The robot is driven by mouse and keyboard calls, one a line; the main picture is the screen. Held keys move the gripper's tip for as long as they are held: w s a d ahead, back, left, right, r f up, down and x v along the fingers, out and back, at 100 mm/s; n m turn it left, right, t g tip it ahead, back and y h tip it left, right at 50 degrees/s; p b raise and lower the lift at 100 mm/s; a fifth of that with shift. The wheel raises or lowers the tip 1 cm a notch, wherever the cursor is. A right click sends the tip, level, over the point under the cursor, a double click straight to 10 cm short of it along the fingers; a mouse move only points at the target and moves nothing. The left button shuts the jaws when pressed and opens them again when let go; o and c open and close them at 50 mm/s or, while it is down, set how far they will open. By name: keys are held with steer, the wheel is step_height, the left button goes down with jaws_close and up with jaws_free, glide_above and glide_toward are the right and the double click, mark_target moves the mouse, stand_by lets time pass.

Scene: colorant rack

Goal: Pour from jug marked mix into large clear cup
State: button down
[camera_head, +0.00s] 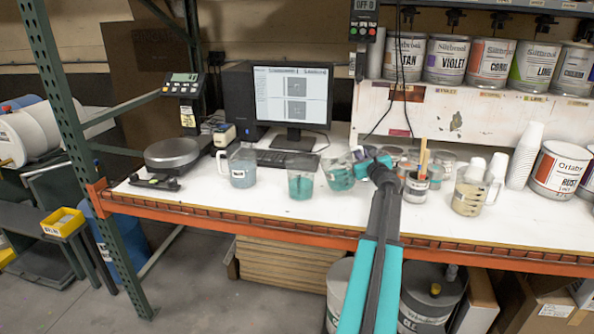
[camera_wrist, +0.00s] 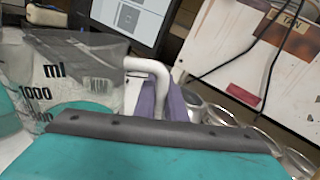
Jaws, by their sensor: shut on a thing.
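My gripper (camera_head: 372,163) is shut on the white handle of a clear jug (camera_head: 340,173), which it holds above the table, a little tilted. The jug has teal liquid in it. In the wrist view the jug (camera_wrist: 75,80) fills the left side, with dark "ml" and "1000" marks and a small label too unclear to read surely. The handle (camera_wrist: 150,72) is between purple finger pads (camera_wrist: 165,102). A large clear cup (camera_head: 300,178) with teal liquid stands upright on the table, just left of the held jug. I see no stream between them.
Another jug (camera_head: 242,167) with blue-grey liquid stands to the left, near a scale (camera_head: 172,153). A monitor (camera_head: 290,97) and keyboard are behind. Cans and a beige-filled jug (camera_head: 468,192) crowd the right. Paint cans line the shelf above.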

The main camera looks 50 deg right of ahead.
steer(key=shift+s+d+m+p, duration=0.2)
steer(key=shift+d+m+p, duration=0.15)
steer(key=shift+m+p, duration=0.35)
steer(key=shift+s+d+m+p, duration=0.2)
steer(key=shift+d+m+p, duration=0.1)
steer(key=shift+m+p, duration=0.35)
steer(key=shift+r, duration=0.1)
steer(key=shift+r+p, duration=1.8)
steer(key=shift+r, duration=0.75)
steer(key=shift+r, duration=0.1)
